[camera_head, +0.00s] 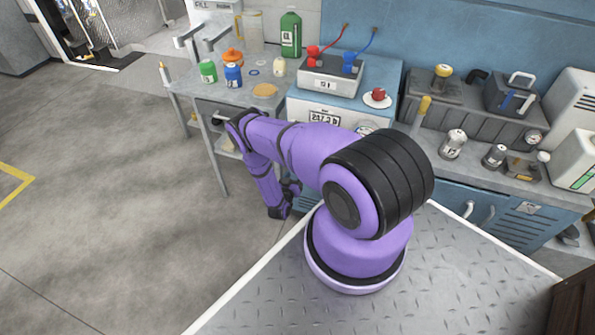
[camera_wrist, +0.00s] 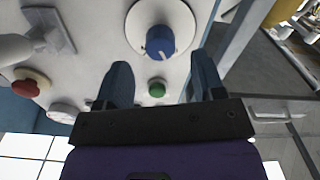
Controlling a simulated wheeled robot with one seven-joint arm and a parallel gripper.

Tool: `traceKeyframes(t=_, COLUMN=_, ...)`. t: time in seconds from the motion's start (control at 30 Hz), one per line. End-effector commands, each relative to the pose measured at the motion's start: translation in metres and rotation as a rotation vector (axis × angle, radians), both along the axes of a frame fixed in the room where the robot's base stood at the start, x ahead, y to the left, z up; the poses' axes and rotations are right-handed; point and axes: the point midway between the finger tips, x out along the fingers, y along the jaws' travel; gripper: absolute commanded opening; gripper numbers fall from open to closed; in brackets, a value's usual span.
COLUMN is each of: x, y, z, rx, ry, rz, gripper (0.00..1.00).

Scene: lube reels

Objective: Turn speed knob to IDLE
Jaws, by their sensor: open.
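A blue knob (camera_wrist: 160,42) with a dark pointer mark sits on a round white plate on a pale panel (camera_wrist: 95,40) in the wrist view. No lettering that names it or its positions is readable there. My gripper (camera_wrist: 160,62) is open, with one dark finger on each side below the knob. The fingers look empty and apart from the knob, though the depth gap is hard to judge. In the head view the knob is not visible, and my purple arm covers part of the blue and white cabinet (camera_head: 312,105).
A green button (camera_wrist: 156,88) shows between my fingers, and a red mushroom button (camera_wrist: 28,85) lies to the left. A pale lever (camera_wrist: 48,30) is at upper left. In the head view, a workbench (camera_head: 215,92) holds several bottles. Open floor (camera_head: 110,200) lies left.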

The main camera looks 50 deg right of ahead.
Motion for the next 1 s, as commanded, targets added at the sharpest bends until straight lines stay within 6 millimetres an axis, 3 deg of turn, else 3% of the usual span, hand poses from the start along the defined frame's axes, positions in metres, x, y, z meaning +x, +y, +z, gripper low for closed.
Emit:
traceKeyframes(t=0.1, x=-0.008, y=0.021, z=0.000, rx=0.000, ry=0.002, rz=0.002, gripper=0.63)
traceKeyframes(t=0.33, x=-0.018, y=0.044, z=0.000, rx=0.000, ry=0.001, rz=0.001, gripper=0.63)
traceKeyframes(t=1.0, x=-0.020, y=0.048, z=0.000, rx=0.000, ry=0.001, rz=0.001, gripper=0.63)
